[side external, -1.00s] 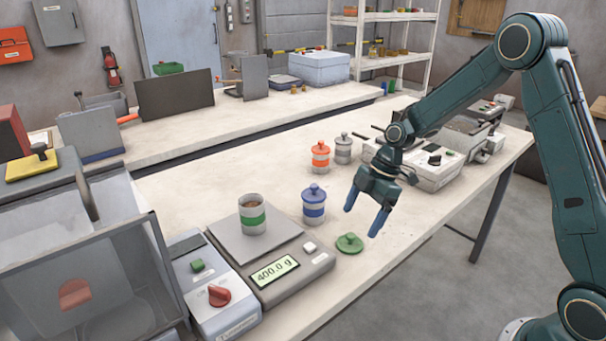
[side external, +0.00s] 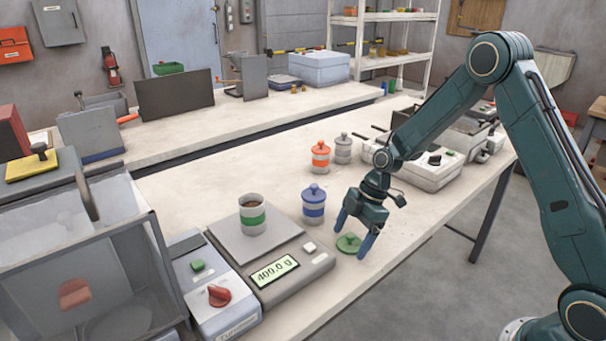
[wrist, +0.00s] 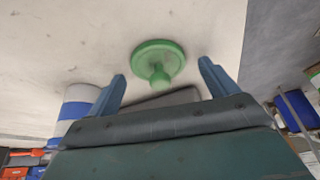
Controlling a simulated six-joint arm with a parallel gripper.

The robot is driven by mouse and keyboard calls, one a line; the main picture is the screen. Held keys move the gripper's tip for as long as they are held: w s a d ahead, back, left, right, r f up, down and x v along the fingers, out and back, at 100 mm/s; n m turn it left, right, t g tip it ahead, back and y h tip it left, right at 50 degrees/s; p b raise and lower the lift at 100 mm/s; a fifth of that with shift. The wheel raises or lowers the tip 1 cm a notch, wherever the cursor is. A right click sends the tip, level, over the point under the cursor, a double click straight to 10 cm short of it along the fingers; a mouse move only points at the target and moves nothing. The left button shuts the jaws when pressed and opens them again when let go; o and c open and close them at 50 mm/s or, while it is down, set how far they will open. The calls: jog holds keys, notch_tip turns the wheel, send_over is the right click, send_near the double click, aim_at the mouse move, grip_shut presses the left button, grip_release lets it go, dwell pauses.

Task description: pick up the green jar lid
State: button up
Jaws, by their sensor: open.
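The green jar lid (side external: 349,243) lies on the bench with its knob up, just right of the scale. It also shows in the wrist view (wrist: 158,62), ahead of and between my fingers. My gripper (side external: 352,244) is open and empty, pointing down with its blue fingertips to either side of the lid in the side view. In the wrist view my gripper (wrist: 162,78) has its fingers apart, not touching the lid. The open jar with the green band (side external: 253,218) stands on the scale's plate, with brown contents.
The blue-banded lidded jar (side external: 314,205) stands close to my gripper's left. Orange (side external: 320,157) and grey (side external: 343,149) lidded jars stand farther back. The scale (side external: 290,283) is left of the lid. The bench's front edge is close on the right.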

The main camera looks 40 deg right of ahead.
aim_at(350, 234)
dwell(0.4)
jog(key=c, duration=1)
jog(key=shift+r, duration=0.1)
notch_tip(350, 234, up, 20)
jog(key=shift+w+a, duration=0.1)
jog(key=shift+w, duration=0.05)
dwell(0.7)
jog(key=w+a+m+t+h, duration=0.1)
jog(key=w+a+m, duration=0.6)
jog(key=w+a, duration=0.8)
jog(key=a+t, duration=0.1)
jog(key=a, duration=0.1)
jog(key=shift+a+m, duration=0.3)
